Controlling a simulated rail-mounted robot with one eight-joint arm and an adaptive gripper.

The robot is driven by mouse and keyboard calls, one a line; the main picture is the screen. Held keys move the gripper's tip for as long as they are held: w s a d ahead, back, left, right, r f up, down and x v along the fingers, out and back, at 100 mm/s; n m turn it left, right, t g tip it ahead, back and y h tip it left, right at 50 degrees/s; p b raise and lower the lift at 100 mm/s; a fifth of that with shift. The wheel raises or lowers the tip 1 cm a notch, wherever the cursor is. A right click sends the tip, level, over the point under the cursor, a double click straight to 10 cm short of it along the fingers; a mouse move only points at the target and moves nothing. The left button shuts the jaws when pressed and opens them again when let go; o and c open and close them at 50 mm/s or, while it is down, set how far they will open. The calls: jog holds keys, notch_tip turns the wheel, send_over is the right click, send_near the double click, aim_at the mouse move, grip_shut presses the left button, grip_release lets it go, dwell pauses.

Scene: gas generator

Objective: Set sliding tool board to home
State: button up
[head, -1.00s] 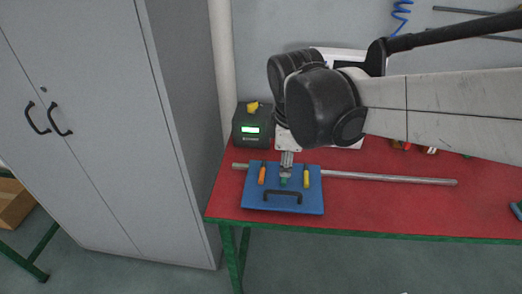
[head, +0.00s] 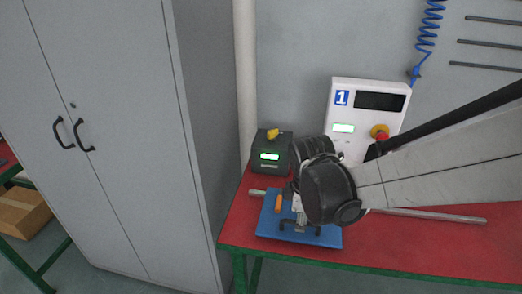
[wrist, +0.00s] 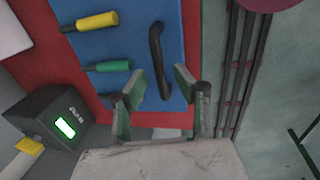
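The blue sliding tool board (head: 268,226) sits at the left end of a metal rod (head: 435,215) on the red table. Its black handle (head: 288,224) is at the front edge and also shows in the wrist view (wrist: 156,50). An orange-handled tool (head: 278,204) lies on the board. Yellow (wrist: 98,21) and green (wrist: 108,66) tools show in the wrist view. My gripper (wrist: 159,76) is open, its fingers on either side of the handle's line, apart from each other. I cannot tell how far it is above the handle. My arm hides the board's right part in the head view.
A dark box with a green display (head: 270,157) stands behind the board. A white control panel (head: 340,105) is at the back. A tall grey cabinet (head: 110,130) stands left of the table. The table's green front edge (head: 400,275) lies close to the board.

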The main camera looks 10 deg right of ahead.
jog(key=shift+f, duration=0.55)
jog(key=shift+c, duration=0.5)
jog(key=shift+w, duration=0.1)
grip_shut()
